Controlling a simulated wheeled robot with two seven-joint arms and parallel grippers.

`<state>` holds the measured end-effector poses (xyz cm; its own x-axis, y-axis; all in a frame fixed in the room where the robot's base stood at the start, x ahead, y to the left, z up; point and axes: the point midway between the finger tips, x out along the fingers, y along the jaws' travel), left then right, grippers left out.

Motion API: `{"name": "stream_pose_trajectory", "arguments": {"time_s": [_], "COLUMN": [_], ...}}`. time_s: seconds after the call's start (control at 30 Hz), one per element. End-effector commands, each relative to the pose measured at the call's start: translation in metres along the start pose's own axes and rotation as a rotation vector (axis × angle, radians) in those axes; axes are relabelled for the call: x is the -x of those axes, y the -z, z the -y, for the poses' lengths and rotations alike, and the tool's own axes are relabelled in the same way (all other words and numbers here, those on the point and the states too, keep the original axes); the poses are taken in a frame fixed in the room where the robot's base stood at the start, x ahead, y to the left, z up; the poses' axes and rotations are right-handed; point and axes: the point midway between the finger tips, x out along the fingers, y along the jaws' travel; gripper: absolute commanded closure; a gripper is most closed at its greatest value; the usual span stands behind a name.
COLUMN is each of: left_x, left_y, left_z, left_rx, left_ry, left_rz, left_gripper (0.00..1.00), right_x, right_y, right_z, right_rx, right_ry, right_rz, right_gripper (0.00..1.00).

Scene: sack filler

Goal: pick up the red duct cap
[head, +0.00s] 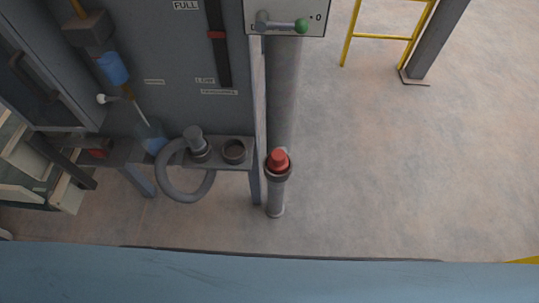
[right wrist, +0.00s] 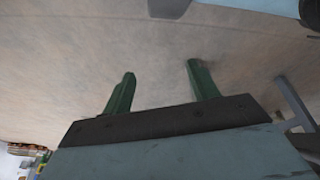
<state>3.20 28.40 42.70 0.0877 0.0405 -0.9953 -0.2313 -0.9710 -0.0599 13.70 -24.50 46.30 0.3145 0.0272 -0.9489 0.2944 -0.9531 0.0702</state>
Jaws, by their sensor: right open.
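The red duct cap (head: 279,161) sits on top of a short grey upright duct stub (head: 276,199), right of the machine's shelf in the head view. My right gripper (right wrist: 160,82) shows in the right wrist view with its two green fingers spread apart and nothing between them.
A grey shelf (head: 226,163) holds a dark ring socket (head: 233,151) and a grey hose (head: 164,178). A panel with a green-knobbed lever (head: 301,26) is above. A yellow rail (head: 381,37) and post stand at the upper right. The floor (head: 400,160) right of the cap is clear.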

Motion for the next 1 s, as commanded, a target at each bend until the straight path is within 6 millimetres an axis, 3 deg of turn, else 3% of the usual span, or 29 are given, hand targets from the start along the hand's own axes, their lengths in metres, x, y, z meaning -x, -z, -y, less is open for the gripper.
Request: {"name": "stream_pose_trajectory", "arguments": {"time_s": [0.03,0.2,0.3,0.4,0.5,0.6,0.7,0.83,1.0], "left_x": [0.006,0.017,0.023,0.028,0.032,0.034,0.035,0.034,0.027], "left_y": [0.003,0.011,0.013,0.014,0.014,0.014,0.014,0.013,0.011], "left_z": [-0.004,-0.018,-0.021,-0.022,-0.025,-0.030,-0.035,-0.037,-0.037], "left_rx": [0.004,0.013,0.016,0.018,0.020,0.023,0.026,0.026,0.025], "left_ry": [-0.006,-0.023,-0.027,-0.030,-0.034,-0.040,-0.046,-0.049,-0.048], "left_rz": [-0.004,-0.016,-0.019,-0.019,-0.019,-0.019,-0.019,-0.018,-0.015], "left_gripper": [0.64,0.64,0.64,0.64,0.64,0.64,0.64,0.64,0.64], "right_x": [0.014,0.074,0.125,0.180,0.229,0.266,0.288,0.289,0.268], "right_y": [0.040,0.163,0.224,0.271,0.303,0.323,0.334,0.347,0.372], "right_z": [0.004,0.033,0.055,0.075,0.090,0.100,0.105,0.109,0.115], "right_rx": [0.022,0.077,0.094,0.098,0.093,0.085,0.080,0.076,0.077], "right_ry": [0.005,0.039,0.071,0.104,0.135,0.159,0.173,0.179,0.178], "right_rz": [-0.080,-0.342,-0.492,-0.627,-0.733,-0.808,-0.851,-0.871,-0.871], "right_gripper": [0.41,0.41,0.41,0.41,0.41,0.41,0.41,0.41,0.41]}}
